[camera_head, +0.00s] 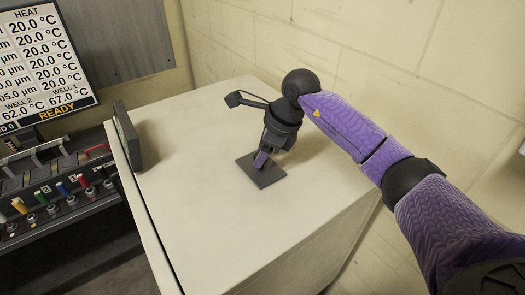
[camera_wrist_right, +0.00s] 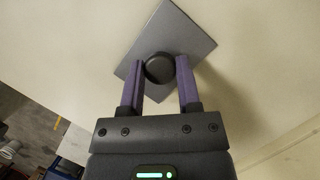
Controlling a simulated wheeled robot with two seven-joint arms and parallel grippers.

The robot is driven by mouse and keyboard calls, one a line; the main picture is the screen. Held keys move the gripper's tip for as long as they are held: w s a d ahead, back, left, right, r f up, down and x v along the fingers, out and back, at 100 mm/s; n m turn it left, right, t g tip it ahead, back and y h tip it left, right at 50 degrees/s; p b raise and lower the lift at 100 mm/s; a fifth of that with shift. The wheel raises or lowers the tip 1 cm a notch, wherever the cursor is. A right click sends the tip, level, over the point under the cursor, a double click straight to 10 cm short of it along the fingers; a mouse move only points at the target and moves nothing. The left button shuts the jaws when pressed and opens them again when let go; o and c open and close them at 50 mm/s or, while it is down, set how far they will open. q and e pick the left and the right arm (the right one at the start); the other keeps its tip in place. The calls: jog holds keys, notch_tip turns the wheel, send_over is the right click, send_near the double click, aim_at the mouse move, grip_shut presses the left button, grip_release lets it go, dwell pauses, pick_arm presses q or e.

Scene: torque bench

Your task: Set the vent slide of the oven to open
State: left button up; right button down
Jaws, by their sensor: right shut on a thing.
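The oven (camera_head: 205,215) is a large pale box with a flat top. On its top lies a dark grey square plate (camera_head: 270,179), the vent slide, which also shows in the right wrist view (camera_wrist_right: 197,35). A round black knob (camera_wrist_right: 158,68) stands on the plate. My right gripper (camera_head: 261,160) comes down from above onto the plate. In the right wrist view its two purple fingers (camera_wrist_right: 159,75) are on either side of the knob, shut on it. The head view hides the knob behind the fingers. My left gripper is in neither view.
A pale block wall (camera_head: 330,50) stands close behind the oven. A dark upright panel (camera_head: 128,135) is at the oven's left edge. Further left are a readout screen (camera_head: 40,60) and a rack of coloured-handled tools (camera_head: 60,190). The oven top around the plate is clear.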

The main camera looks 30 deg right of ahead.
jog(key=shift+r, duration=0.1)
dwell(0.5)
jog(key=a, duration=0.4)
jog(key=s+a, duration=0.1)
jog(key=a, duration=0.1)
jog(key=shift+a, duration=0.1)
jog(key=shift+w, duration=0.1)
jog(key=c, duration=0.6)
grip_release()
jog(key=shift+o, duration=1.4)
jog(key=shift+a, duration=0.15)
